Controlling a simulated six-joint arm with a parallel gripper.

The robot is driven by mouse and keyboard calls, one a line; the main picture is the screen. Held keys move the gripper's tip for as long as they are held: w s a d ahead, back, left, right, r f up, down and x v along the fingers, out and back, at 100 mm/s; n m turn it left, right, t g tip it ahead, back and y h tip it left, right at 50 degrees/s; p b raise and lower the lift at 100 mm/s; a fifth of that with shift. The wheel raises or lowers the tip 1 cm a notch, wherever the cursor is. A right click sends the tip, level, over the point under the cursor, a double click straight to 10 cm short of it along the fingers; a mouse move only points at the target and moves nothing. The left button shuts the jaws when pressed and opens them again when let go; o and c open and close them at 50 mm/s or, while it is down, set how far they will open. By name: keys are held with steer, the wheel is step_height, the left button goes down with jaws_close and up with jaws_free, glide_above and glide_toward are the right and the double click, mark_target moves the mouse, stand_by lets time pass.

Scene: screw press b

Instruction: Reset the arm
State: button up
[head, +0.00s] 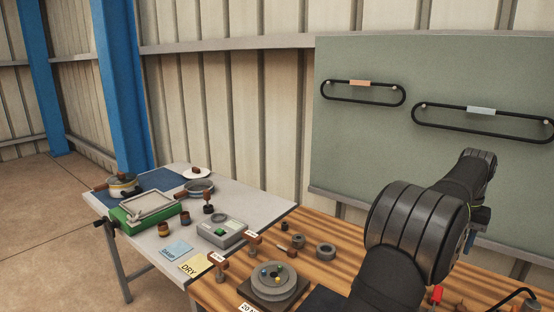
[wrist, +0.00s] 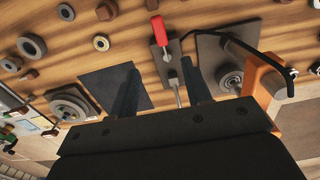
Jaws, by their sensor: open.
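My gripper (wrist: 160,68) shows in the wrist view as two dark fingers, spread apart with nothing held between them. They are over the wooden bench (wrist: 124,62). A red-handled lever (wrist: 160,30) on a dark plate stands beyond the gap between the fingers. A dark square plate (wrist: 98,80) lies by the left finger.
A round metal part (wrist: 229,78) sits on a plate right of the fingers, near an orange bracket (wrist: 264,84) and a black cable. A stepped disc (head: 274,281) stands on the bench. Left is a grey table (head: 262,211) with a green-based frame (head: 146,214). A green board (head: 365,145) stands behind.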

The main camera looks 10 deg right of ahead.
step_height(320, 180, down, 16)
steer(key=shift+f, duration=0.1)
steer(key=shift+w+f, duration=0.15)
steer(key=shift+f, duration=0.1)
steer(key=shift+w+a+n, duration=0.3)
steer(key=shift+a+n, duration=0.15)
steer(key=shift+n, duration=0.55)
steer(key=shift+r, duration=0.1)
